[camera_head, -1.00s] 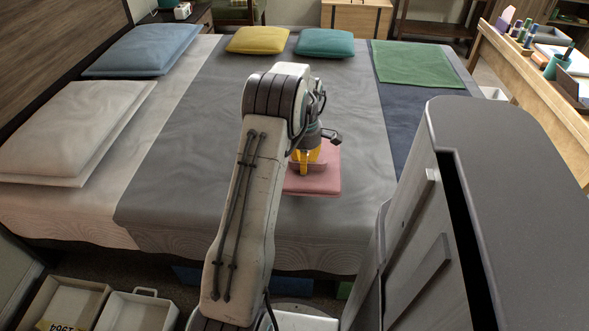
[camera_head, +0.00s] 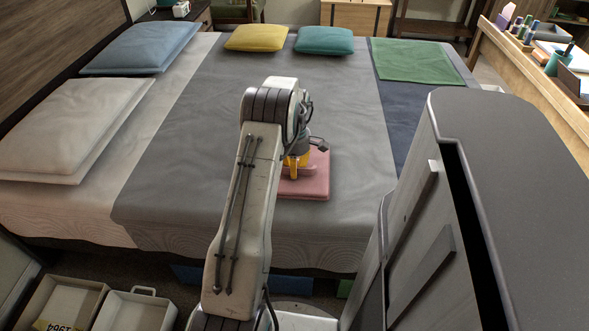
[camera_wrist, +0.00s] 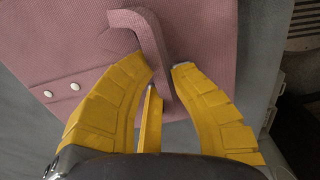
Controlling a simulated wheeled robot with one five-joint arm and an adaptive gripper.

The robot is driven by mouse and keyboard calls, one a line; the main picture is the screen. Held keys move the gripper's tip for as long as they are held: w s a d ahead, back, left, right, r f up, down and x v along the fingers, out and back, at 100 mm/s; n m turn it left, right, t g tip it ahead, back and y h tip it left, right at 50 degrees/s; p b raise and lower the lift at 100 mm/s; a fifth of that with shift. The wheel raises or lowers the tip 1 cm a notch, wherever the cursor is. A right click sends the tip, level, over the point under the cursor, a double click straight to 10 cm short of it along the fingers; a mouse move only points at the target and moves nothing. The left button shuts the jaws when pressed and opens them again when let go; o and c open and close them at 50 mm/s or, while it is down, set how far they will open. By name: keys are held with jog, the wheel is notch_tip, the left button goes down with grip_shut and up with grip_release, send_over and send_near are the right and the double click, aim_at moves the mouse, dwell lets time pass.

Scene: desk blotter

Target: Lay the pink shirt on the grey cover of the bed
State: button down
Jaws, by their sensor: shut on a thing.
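The pink shirt (camera_head: 308,186) is a flat folded square at the grey cover (camera_head: 190,150) of the bed, right of my arm. It looks level and on or just above the cover; I cannot tell if it touches. My gripper (camera_head: 297,165) is over the shirt, its yellow fingers pointing down. In the wrist view my gripper (camera_wrist: 167,70) is shut on a raised pink fold of the shirt (camera_wrist: 205,30), which has two white buttons. My arm hides the shirt's left side in the head view.
Blue (camera_head: 143,48), yellow (camera_head: 257,38) and teal (camera_head: 324,41) pillows lie at the back; white pillows (camera_head: 70,125) are at left. A green cloth (camera_head: 415,60) lies back right. A grey cabinet (camera_head: 500,180) stands close at right. The cover is otherwise clear.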

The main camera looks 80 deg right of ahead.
jog(key=c, duration=1.2)
grip_release()
jog(key=shift+r, duration=0.15)
notch_tip(320, 180, up, 12)
jog(key=p, duration=0.3)
